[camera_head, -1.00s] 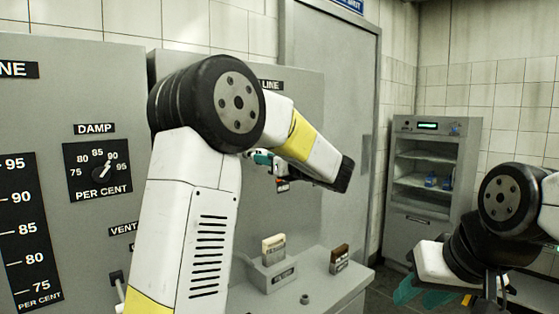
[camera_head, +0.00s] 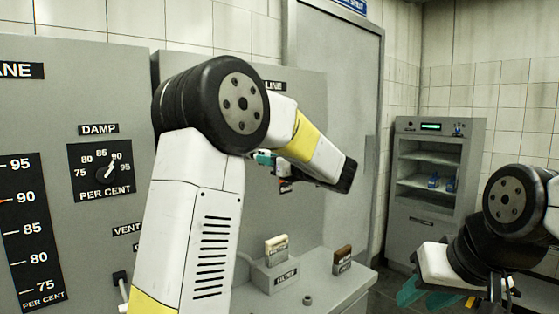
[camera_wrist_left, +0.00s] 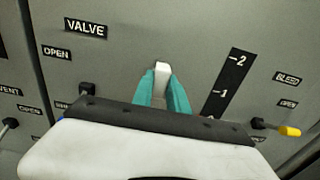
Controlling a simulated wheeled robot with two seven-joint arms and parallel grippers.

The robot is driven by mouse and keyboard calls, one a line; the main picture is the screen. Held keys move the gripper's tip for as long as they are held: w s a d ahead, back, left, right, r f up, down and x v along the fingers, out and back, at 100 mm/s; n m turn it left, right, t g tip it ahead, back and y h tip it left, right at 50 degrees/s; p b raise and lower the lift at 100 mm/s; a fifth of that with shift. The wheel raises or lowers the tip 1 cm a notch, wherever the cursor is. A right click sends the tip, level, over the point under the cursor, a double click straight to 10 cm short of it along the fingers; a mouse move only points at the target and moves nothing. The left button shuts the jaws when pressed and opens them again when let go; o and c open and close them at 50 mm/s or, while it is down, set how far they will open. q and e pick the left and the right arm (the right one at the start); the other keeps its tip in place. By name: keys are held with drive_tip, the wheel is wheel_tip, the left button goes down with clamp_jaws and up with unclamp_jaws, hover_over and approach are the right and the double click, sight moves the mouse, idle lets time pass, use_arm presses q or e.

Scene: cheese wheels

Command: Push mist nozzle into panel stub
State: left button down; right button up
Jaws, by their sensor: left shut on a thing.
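My left gripper (camera_head: 264,158) is in front of the grey panel (camera_head: 310,110), largely behind my own left arm in the head view. In the left wrist view its teal fingers (camera_wrist_left: 164,95) are shut on a pale grey piece (camera_wrist_left: 162,70), whose end shows between the fingertips. I cannot tell for sure that this piece is the mist nozzle. The panel stub is not clearly visible, and contact with the panel cannot be judged. My right gripper (camera_head: 425,295) is at the lower right; its teal fingers are partly hidden, so their opening is unclear.
A grey bench (camera_head: 325,280) holds a cream block (camera_head: 277,250) and a brown block (camera_head: 343,258). A shelf cabinet (camera_head: 432,190) stands at the back right. In the wrist view, a yellow-tipped lever (camera_wrist_left: 288,130) and a black knob (camera_wrist_left: 87,89) stick out from the panel.

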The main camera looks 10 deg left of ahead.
use_arm(q)
drive_tip(key=shift+x, duration=1.5)
idle(0.3)
drive_tip(key=c, duration=1.2)
unclamp_jaws()
drive_tip(key=shift+c, duration=0.2)
drive_tip(key=shift+d, duration=0.1)
drive_tip(key=v, duration=0.7)
drive_tip(key=shift+s+d, duration=0.2)
drive_tip(key=shift+s, duration=0.1)
